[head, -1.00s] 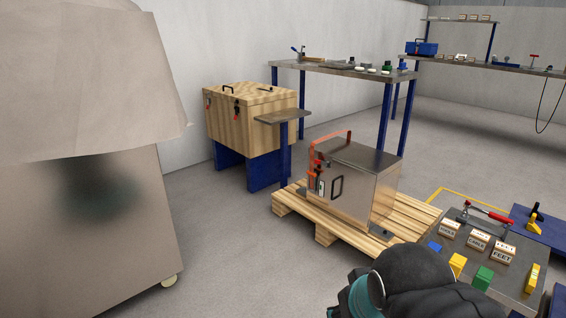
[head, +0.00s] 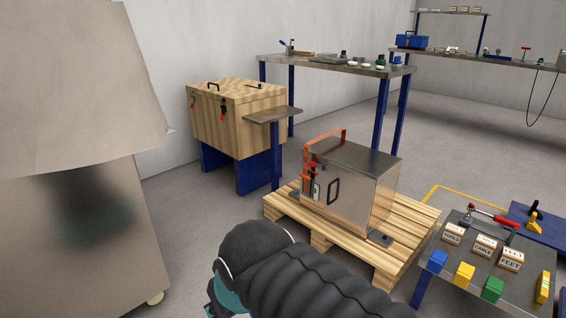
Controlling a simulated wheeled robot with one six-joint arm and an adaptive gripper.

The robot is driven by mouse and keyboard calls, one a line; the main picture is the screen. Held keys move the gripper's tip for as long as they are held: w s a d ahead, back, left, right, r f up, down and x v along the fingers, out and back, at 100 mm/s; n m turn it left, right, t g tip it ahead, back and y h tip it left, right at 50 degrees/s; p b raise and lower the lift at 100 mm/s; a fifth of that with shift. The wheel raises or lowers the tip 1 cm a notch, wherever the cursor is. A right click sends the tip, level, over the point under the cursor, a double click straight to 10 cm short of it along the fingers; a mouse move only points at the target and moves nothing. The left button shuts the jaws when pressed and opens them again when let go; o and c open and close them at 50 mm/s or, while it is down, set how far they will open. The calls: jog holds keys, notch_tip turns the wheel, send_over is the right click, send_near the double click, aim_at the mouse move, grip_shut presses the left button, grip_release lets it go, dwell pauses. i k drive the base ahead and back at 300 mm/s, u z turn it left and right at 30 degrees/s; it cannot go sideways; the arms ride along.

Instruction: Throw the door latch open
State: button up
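A steel box (head: 365,176) stands on a wooden pallet. Its front face carries a dark oval handle (head: 333,192) and, at the left of it, a latch with red parts (head: 312,178). An orange-red bar (head: 325,143) rises at the box's upper left edge. The latch is small here, and I cannot tell whether it is thrown open or closed. My black ribbed arm, with teal parts, fills the bottom middle, in front of the pallet. My gripper's fingers are not visible.
The pallet (head: 404,222) sticks out around the box. A wooden chest (head: 238,120) with red-handled latches stands behind left on blue supports. A low table (head: 463,247) with colored blocks is at the right. A large tan machine (head: 75,220) stands left, with bare floor between.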

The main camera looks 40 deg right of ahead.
aim_at(313, 164)
jog(key=z, duration=0.15)
jog(key=i, duration=0.6)
jog(key=z, duration=0.95)
jog(key=i, duration=0.4)
jog(key=z, duration=0.4)
